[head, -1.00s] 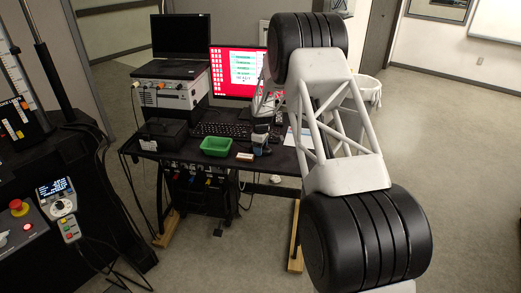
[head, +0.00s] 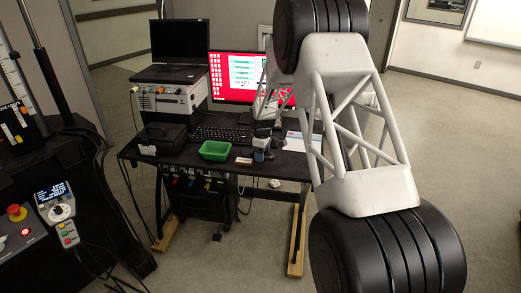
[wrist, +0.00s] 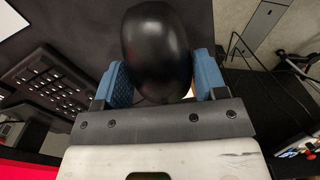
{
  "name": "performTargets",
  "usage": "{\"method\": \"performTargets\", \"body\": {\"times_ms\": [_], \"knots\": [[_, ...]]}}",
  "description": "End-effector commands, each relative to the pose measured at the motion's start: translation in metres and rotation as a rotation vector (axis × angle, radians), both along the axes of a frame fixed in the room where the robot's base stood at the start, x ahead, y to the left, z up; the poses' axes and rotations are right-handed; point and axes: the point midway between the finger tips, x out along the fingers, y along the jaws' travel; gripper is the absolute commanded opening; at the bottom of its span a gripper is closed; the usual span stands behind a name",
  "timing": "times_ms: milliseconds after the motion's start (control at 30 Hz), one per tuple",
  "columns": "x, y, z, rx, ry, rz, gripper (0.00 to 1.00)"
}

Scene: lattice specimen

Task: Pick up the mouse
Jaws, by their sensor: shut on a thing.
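The black mouse (wrist: 157,50) fills the upper middle of the wrist view. It sits between the two blue fingers of my gripper (wrist: 160,82), which are shut on its sides. The mouse cannot be made out there. I cannot tell how far the mouse is above the desk top.
A white paper (head: 308,141) lies to the right.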

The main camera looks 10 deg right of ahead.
Motion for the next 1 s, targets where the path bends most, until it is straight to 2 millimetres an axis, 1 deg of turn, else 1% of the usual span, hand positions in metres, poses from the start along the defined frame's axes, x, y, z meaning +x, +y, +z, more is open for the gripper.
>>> {"method": "performTargets", "body": {"times_ms": [33, 200, 500, 700, 1000], "knots": [[-0.008, 0.0, 0.001, 0.0, 0.0, 0.0, 0.41], [-0.035, -0.001, 0.004, 0.0, 0.0, 0.0, 0.41], [-0.073, -0.001, 0.007, 0.0, 0.0, 0.0, 0.41], [-0.088, -0.002, 0.008, 0.0, 0.0, 0.0, 0.41], [-0.095, -0.002, 0.009, 0.0, 0.0, 0.0, 0.41]]}}
